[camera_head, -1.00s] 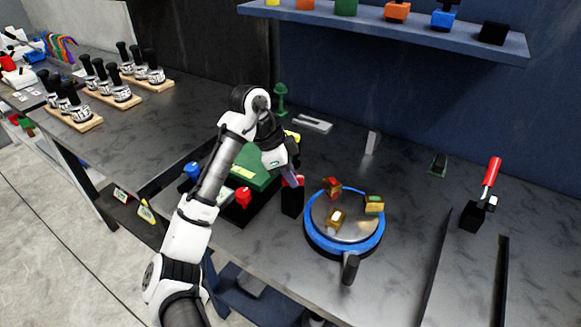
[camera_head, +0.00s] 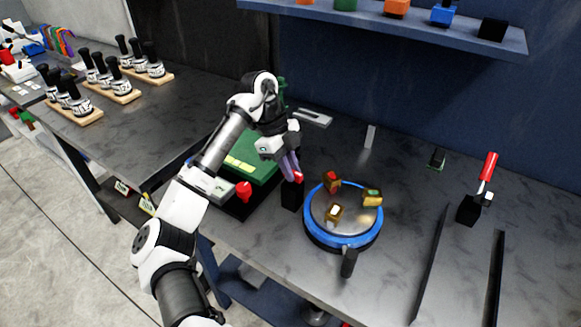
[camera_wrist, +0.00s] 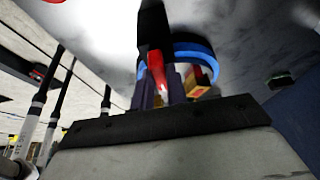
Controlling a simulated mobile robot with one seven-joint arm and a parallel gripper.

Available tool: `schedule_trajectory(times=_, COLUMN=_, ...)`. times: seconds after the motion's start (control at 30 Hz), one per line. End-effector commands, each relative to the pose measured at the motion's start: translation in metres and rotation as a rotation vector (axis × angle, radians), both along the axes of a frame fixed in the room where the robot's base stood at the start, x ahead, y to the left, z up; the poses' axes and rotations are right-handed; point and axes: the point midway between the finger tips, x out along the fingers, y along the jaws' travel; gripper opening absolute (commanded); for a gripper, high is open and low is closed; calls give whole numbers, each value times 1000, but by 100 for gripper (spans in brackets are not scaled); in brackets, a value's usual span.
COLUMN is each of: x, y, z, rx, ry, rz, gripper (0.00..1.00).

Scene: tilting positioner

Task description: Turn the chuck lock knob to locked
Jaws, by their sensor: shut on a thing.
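The red chuck lock knob (camera_head: 299,176) sits on top of a black block (camera_head: 291,196), just left of the round chuck. My gripper (camera_head: 293,170) reaches down from the upper left and is shut on the knob. In the wrist view, the red knob (camera_wrist: 157,72) shows between my dark fingers (camera_wrist: 160,88). My fingers hide part of the knob, so its exact angle cannot be told. The chuck has a blue ring (camera_head: 343,243), a shiny face and three brass-coloured jaws.
A black handle (camera_head: 348,262) sticks out at the chuck's front. A green-topped box (camera_head: 250,158) with a red knob (camera_head: 244,189) is left of the black block. A red-handled lever (camera_head: 488,168) stands at the right.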

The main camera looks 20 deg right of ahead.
Motion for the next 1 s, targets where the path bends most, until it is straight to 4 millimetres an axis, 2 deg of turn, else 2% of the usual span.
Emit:
schedule_trajectory(times=0.4, x=0, y=0, z=1, rx=0, ry=-1, rz=-9, gripper=0)
schedule_trajectory(times=0.43, x=0, y=0, z=1, rx=0, ry=-1, rz=-9, gripper=16)
schedule_trajectory(times=0.6, x=0, y=0, z=0, rx=0, ry=-1, rz=-9, gripper=36)
schedule_trajectory(times=1.0, x=3, y=2, z=6, rx=1, ry=-3, rz=-7, gripper=36)
